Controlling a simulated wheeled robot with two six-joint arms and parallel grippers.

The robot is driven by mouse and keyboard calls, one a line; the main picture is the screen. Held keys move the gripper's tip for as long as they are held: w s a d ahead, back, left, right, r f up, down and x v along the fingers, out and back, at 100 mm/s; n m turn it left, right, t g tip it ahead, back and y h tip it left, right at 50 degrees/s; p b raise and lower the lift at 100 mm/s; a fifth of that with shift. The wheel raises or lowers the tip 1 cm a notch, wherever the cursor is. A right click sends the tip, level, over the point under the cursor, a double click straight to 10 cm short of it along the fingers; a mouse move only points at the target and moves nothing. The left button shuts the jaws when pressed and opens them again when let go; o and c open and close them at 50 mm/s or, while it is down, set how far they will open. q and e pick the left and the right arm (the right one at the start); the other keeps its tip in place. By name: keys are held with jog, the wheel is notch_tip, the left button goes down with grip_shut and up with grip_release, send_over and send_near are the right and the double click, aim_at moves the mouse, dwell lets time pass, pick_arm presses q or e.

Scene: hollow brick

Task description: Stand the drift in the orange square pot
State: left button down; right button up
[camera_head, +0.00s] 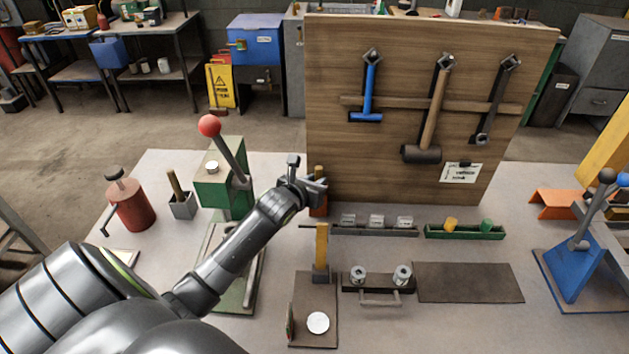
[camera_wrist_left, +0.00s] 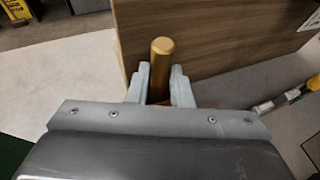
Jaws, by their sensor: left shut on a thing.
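My left gripper (camera_head: 308,187) is at the foot of the wooden tool board, shut on the drift. The drift is a brass-coloured round rod (camera_wrist_left: 161,62) standing between the two pale fingers in the left wrist view; its upper end also shows just above the gripper in the head view (camera_head: 319,171). The orange square pot (camera_head: 319,208) shows as an orange-brown patch right below the fingers, mostly covered by the gripper. The drift's lower end is hidden, so I cannot tell whether it is inside the pot. My right gripper is not in view.
The tool board (camera_head: 335,130) rises close behind the gripper. A green lever press (camera_head: 222,190) and a grey pot (camera_head: 184,208) holding a rod stand to the left. A grey tray (camera_head: 375,231) and a green tray (camera_head: 465,233) lie to the right.

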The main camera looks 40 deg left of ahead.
pick_arm(q)
jog(key=shift+f+b, duration=0.3)
jog(key=shift+f, duration=0.2)
jog(key=c, duration=1.2)
grip_release()
jog(key=shift+s, duration=0.1)
jog(key=shift+s, duration=0.1)
jog(key=b+v, duration=0.2)
jog(key=v, duration=1.5)
jog(key=shift+d, duration=0.1)
